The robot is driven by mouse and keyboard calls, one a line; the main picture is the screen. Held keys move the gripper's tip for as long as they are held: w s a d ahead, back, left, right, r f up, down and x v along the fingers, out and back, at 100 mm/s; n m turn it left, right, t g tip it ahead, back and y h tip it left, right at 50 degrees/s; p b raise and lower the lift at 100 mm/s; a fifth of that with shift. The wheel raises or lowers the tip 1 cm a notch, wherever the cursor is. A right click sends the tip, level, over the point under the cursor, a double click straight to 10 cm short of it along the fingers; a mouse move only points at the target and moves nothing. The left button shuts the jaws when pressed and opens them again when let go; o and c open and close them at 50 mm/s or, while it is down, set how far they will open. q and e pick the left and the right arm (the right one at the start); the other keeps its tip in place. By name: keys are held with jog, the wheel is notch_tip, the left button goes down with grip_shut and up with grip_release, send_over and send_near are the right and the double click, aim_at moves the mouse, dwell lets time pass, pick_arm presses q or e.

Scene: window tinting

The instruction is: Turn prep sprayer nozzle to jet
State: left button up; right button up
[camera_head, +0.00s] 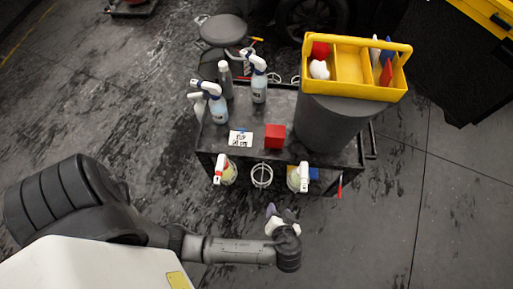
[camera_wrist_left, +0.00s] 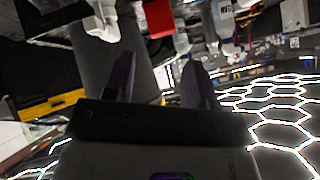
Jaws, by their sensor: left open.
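Several spray bottles are at a dark cart; I cannot tell which is the prep sprayer. Two clear-blue bottles with white and blue heads, a left one (camera_head: 218,107) and a right one (camera_head: 259,84), stand upright on top. Two bottles with white-and-red heads, a left one (camera_head: 222,171) and a right one (camera_head: 299,177), sit in holders on the cart's near side. Nozzle settings are too small to read. My left gripper (camera_head: 276,214) is just in front of the near side, below the empty ring holder, apart from the bottles. Its fingers (camera_wrist_left: 160,72) are spread and empty in the left wrist view.
A stool (camera_head: 224,31) stands behind. The floor right of the cart is clear.

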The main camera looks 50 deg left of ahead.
pick_arm(q)
jog(key=s+a+r+m+g+h+p, duration=0.1)
jog(key=s+a+r+h+p, duration=0.1)
jog(key=r+p, duration=0.3)
jog(key=s+a+r+m+g+h+p, duration=0.1)
jog(key=s+a+r+m+h+p, duration=0.1)
jog(key=r+p, duration=0.4)
jog(key=shift+s+a+r, duration=0.55)
jog(key=shift+a+r, duration=0.05)
jog(key=shift+r, duration=0.1)
